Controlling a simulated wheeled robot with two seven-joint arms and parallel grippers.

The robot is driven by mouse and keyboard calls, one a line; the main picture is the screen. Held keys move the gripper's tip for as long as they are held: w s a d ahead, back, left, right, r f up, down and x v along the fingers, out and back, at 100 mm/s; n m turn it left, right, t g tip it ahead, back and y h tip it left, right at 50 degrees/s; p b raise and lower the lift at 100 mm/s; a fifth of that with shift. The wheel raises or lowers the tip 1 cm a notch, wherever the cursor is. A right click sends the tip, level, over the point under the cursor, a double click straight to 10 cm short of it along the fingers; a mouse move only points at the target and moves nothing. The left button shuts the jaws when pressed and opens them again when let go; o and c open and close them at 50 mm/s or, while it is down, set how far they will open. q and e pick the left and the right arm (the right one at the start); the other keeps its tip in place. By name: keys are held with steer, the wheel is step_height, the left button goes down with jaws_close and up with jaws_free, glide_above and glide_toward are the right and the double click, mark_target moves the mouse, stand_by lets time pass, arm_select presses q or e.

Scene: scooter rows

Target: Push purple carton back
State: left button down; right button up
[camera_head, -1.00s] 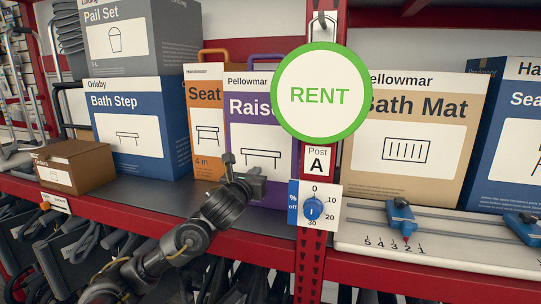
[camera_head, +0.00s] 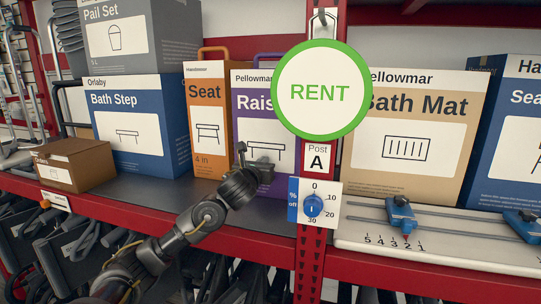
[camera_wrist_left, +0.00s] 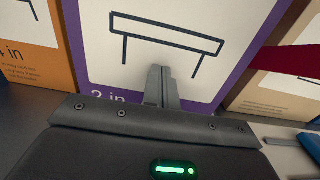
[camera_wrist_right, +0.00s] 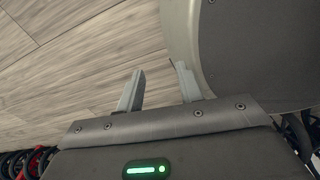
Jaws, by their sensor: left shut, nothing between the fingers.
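The purple carton (camera_head: 245,125) stands upright on the shelf, between the orange carton and the green RENT sign, which hides its right part. It also fills the middle of the left wrist view (camera_wrist_left: 110,62), with a bench drawing on its white panel. My left gripper (camera_head: 264,165) is shut and empty, with its fingertips at the lower front of the purple carton; they appear to touch it. The closed fingers also show in the left wrist view (camera_wrist_left: 162,82). My right gripper (camera_wrist_right: 158,82) is open and empty over a wood floor, seen only in the right wrist view.
The orange carton (camera_head: 208,140) is close on the left, its front nearer than the purple one's. Post A (camera_head: 316,160) with a blue dial (camera_head: 313,205) is just right of my left gripper. The tan Bath Mat carton (camera_head: 430,130) stands beyond it. Shelf in front of the purple carton is bare.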

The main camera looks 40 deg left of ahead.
arm_select(q)
steer(key=b+x, duration=0.1)
steer(key=x, duration=0.5)
steer(key=shift+w+a, duration=0.15)
steer(key=shift+w, duration=0.15)
steer(key=v, duration=1.2)
arm_select(e)
steer(key=shift+w+d+f, duration=0.15)
steer(key=shift+d+f, duration=0.2)
steer(key=shift+f, duration=0.35)
steer(key=shift+r, duration=0.1)
